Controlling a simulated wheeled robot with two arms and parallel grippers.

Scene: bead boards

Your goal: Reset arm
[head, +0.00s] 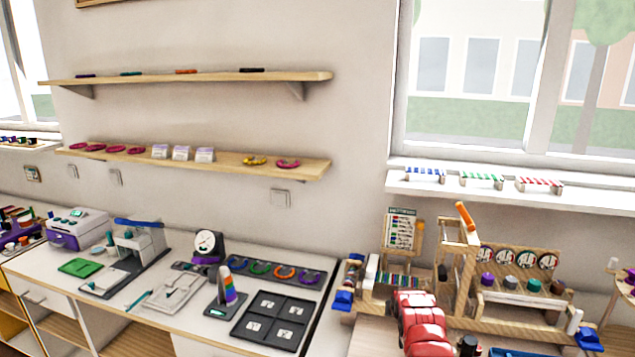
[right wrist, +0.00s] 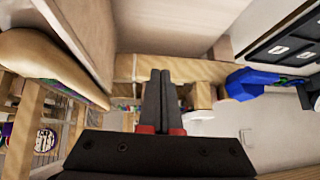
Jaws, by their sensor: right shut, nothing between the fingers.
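My right gripper (right wrist: 161,102) shows in the right wrist view. Its two dark fingers lie side by side with no gap and nothing between them. Wooden parts of a work stand (right wrist: 200,70) are behind the fingertips; I cannot tell the distance. A blue clamp (right wrist: 252,82) is to the right of the fingers, apart from them. In the head view I cannot make out the right fingers. My left gripper is in neither view.
In the head view, a wooden bead stand (head: 520,312) fills the lower right. A black tray (head: 238,331), a dial scale (head: 207,245) and a grey press (head: 140,245) crowd the counter. Two wall shelves (head: 215,77) are above. A window sill (head: 600,196) holds bead boards.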

